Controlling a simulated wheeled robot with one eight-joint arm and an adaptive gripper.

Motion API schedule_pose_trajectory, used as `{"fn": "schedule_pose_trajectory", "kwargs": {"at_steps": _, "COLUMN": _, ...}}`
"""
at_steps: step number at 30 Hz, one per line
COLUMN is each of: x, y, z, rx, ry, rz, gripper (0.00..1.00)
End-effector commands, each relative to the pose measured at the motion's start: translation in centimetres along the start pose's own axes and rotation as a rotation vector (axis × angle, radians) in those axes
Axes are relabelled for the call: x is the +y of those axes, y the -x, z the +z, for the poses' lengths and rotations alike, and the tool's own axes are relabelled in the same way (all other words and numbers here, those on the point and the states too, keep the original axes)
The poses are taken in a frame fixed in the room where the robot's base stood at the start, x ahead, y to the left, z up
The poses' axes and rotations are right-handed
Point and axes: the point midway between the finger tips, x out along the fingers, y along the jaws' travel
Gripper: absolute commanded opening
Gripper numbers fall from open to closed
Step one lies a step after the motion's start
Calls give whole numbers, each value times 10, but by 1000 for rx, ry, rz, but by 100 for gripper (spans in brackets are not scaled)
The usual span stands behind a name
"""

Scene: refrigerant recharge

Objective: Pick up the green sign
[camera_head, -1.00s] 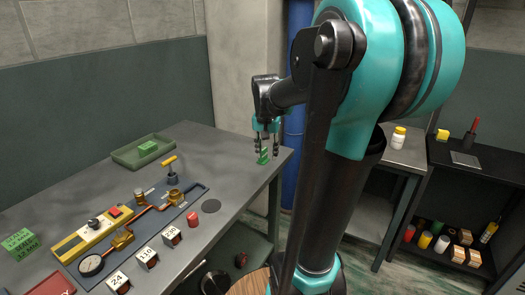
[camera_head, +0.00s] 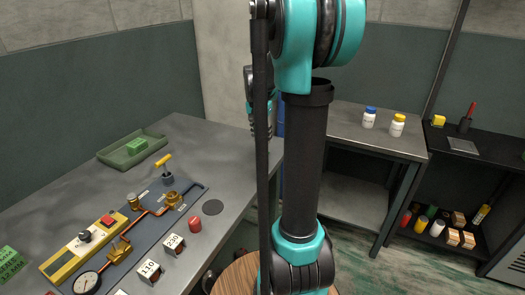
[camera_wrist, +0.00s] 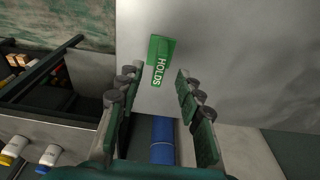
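The green sign, lettered "HOLDS" (camera_wrist: 160,60), shows in the wrist view on the grey table top, near the table's edge. My gripper (camera_wrist: 158,95) is open, with one finger on each side of the picture. The sign appears beyond the fingertips, roughly in line with the gap between them, and nothing is held. In the head view my arm hides the sign and most of my gripper.
The grey table (camera_head: 215,150) holds a green tray (camera_head: 118,160) with a green block (camera_head: 137,146), a pipe panel (camera_head: 150,225), number blocks and a red cylinder (camera_head: 194,223). A second table (camera_head: 370,135) carries two bottles. A blue column (camera_wrist: 162,140) stands beyond the table edge.

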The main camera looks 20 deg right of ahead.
Motion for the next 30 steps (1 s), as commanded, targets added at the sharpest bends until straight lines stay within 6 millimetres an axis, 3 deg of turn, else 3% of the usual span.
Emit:
{"fn": "schedule_pose_trajectory", "kwargs": {"at_steps": 5, "x": 0, "y": -10, "z": 0, "rx": 0, "ry": 0, "rz": 0, "gripper": 36}}
{"fn": "schedule_pose_trajectory", "kwargs": {"at_steps": 15, "x": 0, "y": -53, "z": 1, "rx": 0, "ry": -1, "rz": 0, "gripper": 36}}
{"fn": "schedule_pose_trajectory", "kwargs": {"at_steps": 24, "x": 0, "y": -59, "z": 2, "rx": 0, "ry": 0, "rz": 0, "gripper": 36}}
{"fn": "schedule_pose_trajectory", "kwargs": {"at_steps": 30, "x": 0, "y": -59, "z": 2, "rx": 0, "ry": 0, "rz": 0, "gripper": 14}}
